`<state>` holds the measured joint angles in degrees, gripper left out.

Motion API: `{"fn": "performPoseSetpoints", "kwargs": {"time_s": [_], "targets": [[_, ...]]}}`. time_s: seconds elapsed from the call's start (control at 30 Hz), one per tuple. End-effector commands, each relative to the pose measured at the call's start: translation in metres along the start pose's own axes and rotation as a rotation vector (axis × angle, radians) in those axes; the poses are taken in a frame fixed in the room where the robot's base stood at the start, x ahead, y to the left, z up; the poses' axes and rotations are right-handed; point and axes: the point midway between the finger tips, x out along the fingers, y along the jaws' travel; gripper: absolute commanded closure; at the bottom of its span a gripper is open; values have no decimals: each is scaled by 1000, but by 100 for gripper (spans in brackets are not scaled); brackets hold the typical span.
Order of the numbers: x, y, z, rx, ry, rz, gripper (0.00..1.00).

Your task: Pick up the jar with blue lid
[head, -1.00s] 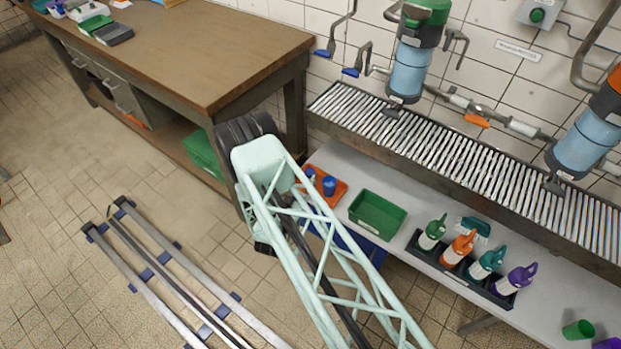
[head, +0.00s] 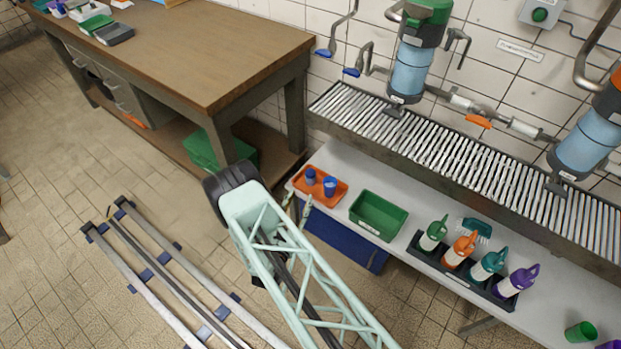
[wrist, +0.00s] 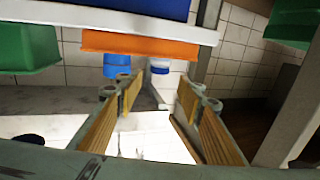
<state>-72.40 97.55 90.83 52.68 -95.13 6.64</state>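The jar with the blue lid (head: 310,177) stands on an orange tray (head: 341,198) at the left end of the pale bench. In the wrist view, which is upside down, the jar (wrist: 160,66) shows a whitish body and blue lid. A plain blue cup (head: 330,187) stands beside it on the tray, and this cup also shows in the wrist view (wrist: 117,65). My gripper (wrist: 157,88) is open and empty, its two fingers spread wide. The jar lies beyond the fingertips, roughly between their lines and apart from them. In the head view my arm mostly hides the gripper.
A green bin (head: 378,215) stands right of the tray. A black rack (head: 452,273) of several coloured bottles is farther right. A blue object (head: 345,240) is below the bench. A wooden workbench (head: 200,45) stands to the left. A slatted ledge (head: 440,140) runs behind the bench.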

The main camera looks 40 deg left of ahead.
Motion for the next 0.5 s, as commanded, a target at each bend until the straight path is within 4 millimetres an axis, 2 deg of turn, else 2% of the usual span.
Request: {"fn": "performPoseSetpoints", "kwargs": {"time_s": [0.27, 0.5], "targets": [[14, 1, 1, 2, 0, 2, 65], [43, 1, 1, 2, 1, 3, 65]]}}
